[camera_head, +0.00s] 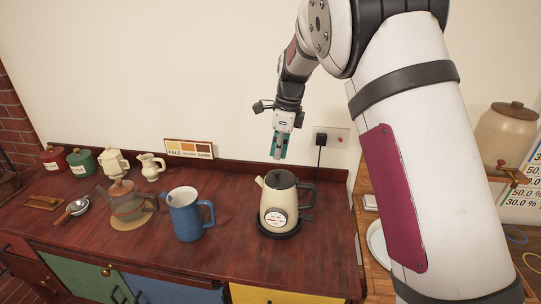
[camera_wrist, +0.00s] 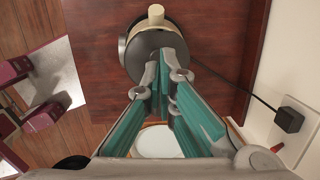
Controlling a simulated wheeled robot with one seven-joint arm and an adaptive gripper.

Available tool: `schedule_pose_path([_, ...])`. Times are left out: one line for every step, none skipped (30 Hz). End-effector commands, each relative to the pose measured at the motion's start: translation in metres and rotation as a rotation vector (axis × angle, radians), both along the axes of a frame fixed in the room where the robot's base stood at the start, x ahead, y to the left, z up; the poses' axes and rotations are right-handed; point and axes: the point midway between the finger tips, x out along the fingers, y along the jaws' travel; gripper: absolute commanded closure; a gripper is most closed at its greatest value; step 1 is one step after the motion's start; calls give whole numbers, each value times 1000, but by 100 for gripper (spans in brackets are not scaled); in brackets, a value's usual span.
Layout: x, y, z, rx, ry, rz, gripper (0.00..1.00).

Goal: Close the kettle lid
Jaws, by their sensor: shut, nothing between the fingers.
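The cream kettle (camera_head: 272,207) stands upright on a dark round base on the red-brown counter. Its dark lid (camera_head: 281,180) sits on top with a small knob, and the black handle is on the right. Whether the lid is fully seated or slightly raised is hard to tell. My gripper (camera_head: 279,154) is above and behind the kettle, shut and empty, pointing down and apart from the lid. In the wrist view the lid (camera_wrist: 150,42) shows as a grey round shape beyond my fingertips (camera_wrist: 168,72), which partly cover the kettle.
A wall socket (camera_head: 329,138) with a black plug and cord is behind the kettle. Bare counter lies around the kettle.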

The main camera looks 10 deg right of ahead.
Motion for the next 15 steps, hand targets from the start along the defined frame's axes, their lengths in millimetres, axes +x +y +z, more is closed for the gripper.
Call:
schedule_pose_path([2,2,9,1,-5,3,100])
schedule_pose_path([2,2,12,1,-5,3,100])
schedule_pose_path([2,2,18,1,-5,3,100])
schedule_pose_path([2,1,23,0,-5,2,100])
schedule_pose_path([2,1,28,0,-6,2,100])
schedule_pose_path([1,1,34,0,-5,2,100])
schedule_pose_path([1,1,39,0,-5,2,100])
schedule_pose_path([1,1,44,1,-6,2,100])
schedule_pose_path([0,1,51,1,-5,3,100])
schedule_pose_path([0,1,56,1,-6,3,100])
schedule_pose_path([-1,1,61,1,-4,4,100])
schedule_pose_path([-1,0,68,1,-5,3,100])
schedule_pose_path([-2,0,73,1,-5,3,100])
schedule_pose_path([-2,0,77,0,-5,2,100])
schedule_pose_path([-2,0,81,1,-3,3,100])
